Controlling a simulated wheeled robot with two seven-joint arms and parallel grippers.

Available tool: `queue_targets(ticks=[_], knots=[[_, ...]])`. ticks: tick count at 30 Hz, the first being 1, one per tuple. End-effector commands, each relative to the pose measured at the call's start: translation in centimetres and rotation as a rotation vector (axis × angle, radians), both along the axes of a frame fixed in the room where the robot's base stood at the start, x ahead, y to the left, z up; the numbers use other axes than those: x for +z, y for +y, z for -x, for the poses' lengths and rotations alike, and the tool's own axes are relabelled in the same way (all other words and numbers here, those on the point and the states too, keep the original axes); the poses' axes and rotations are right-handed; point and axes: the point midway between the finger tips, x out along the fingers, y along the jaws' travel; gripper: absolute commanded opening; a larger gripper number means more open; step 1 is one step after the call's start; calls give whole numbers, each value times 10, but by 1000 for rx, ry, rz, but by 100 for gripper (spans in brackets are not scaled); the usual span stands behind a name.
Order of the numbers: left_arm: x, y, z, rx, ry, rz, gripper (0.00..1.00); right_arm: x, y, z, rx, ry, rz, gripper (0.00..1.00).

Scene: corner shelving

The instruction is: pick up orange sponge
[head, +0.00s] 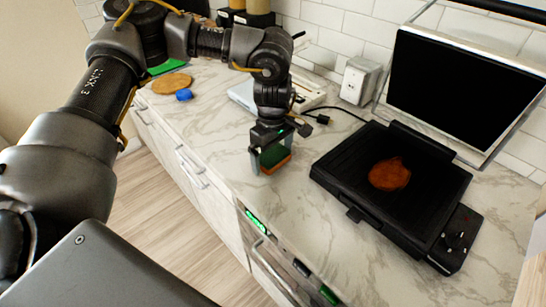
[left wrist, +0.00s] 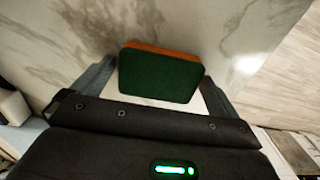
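The orange sponge (head: 274,166) has a dark green layer over an orange one and is at the counter's front part. My left gripper (head: 271,157) points down over it, with its fingers at the sponge's sides. In the left wrist view, the sponge (left wrist: 160,75) shows its green face, with an orange strip along the far edge. It lies between the two grey fingertips (left wrist: 159,78), close to both. Contact cannot be made out, nor whether the sponge rests on the counter. My right gripper is not in view.
A black grill (head: 345,160) with a brown round item (head: 389,174) stands to the right on the marble counter (head: 222,138). A dark screen (head: 462,90) is behind it. A blue object (head: 184,95) and a tan disc (head: 171,83) lie at the left. Bare marble surrounds the sponge.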

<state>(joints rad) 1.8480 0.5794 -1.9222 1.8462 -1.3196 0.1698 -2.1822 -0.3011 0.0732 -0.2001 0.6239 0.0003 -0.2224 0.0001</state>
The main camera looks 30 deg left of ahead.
Motion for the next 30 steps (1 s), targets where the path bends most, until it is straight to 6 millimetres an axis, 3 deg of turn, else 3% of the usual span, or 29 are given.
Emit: queue_targets(ticks=[1,9,20,27,30], knots=[[0,0,0,0,0,0,92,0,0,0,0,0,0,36],[0,0,0,0,0,0,60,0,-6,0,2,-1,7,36],[3,0,-1,0,-2,1,60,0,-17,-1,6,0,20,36],[29,-1,-1,-1,-6,2,60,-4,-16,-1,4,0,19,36],[45,4,11,-2,-5,2,60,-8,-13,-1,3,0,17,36]])
